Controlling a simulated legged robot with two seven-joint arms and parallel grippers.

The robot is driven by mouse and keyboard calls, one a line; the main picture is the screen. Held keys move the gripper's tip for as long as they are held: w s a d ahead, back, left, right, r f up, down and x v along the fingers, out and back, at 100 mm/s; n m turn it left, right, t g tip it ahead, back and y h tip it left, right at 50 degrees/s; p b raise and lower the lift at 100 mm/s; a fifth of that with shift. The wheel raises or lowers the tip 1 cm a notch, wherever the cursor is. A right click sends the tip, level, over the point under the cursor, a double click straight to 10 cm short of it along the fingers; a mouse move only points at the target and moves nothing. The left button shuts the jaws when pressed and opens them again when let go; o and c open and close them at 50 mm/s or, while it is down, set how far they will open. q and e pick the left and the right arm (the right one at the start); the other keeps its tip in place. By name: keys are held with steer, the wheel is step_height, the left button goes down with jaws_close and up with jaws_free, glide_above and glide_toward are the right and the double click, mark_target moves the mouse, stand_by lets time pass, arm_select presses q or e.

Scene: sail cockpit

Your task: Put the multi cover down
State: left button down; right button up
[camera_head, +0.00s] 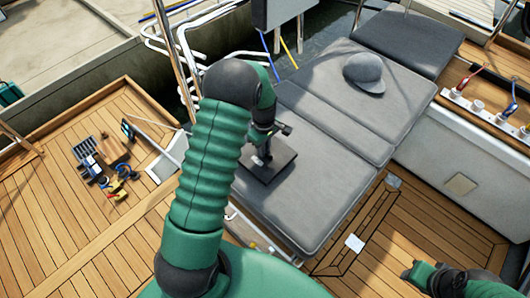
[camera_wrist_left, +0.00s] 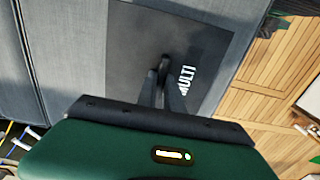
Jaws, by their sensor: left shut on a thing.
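The multi cover (camera_head: 259,174) is a flat dark square panel, seen at the grey cushioned bench (camera_head: 322,200). In the left wrist view the cover (camera_wrist_left: 135,40) shows white "MULTI" lettering and a small handle-like part near its middle. My left gripper (camera_wrist_left: 163,75) is shut on the cover at that part. In the head view my left gripper (camera_head: 264,155) is directly over the cover. I cannot tell whether the cover touches the cushion or is just above it. My right gripper (camera_head: 418,272) shows at the lower right, apart from the cover; its fingers are unclear.
A grey cap (camera_head: 364,72) lies on the cushions behind the cover. Winch handles and switches line the right ledge (camera_head: 480,105). Several small tools (camera_head: 104,172) lie on the wooden deck (camera_head: 70,225) at left. The cushion right of the cover is clear.

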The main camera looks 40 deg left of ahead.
arm_select(q)
step_height(320, 180, down, 3)
steer(key=shift+a+r, duration=0.1)
steer(key=shift+a, duration=0.05)
steer(key=shift+d+r, duration=0.1)
steer(key=shift+d, duration=0.4)
steer(key=c, duration=1.5)
jaws_free()
steer(key=shift+c, duration=0.2)
steer(key=shift+o, duration=0.3)
steer(key=shift+a, duration=0.15)
steer(key=shift+a+r, duration=0.15)
steer(key=shift+r, duration=0.05)
step_height(320, 180, up, 12)
steer(key=s+d+r+m+t, duration=0.2)
steer(key=s+d+r+m, duration=0.1)
steer(key=s+d+m, duration=1)
steer(key=d+m, duration=0.3)
steer(key=m, duration=0.1)
steer(key=shift+s+d+t, duration=0.25)
steer(key=shift+d+t, duration=0.05)
steer(key=shift+d, duration=0.05)
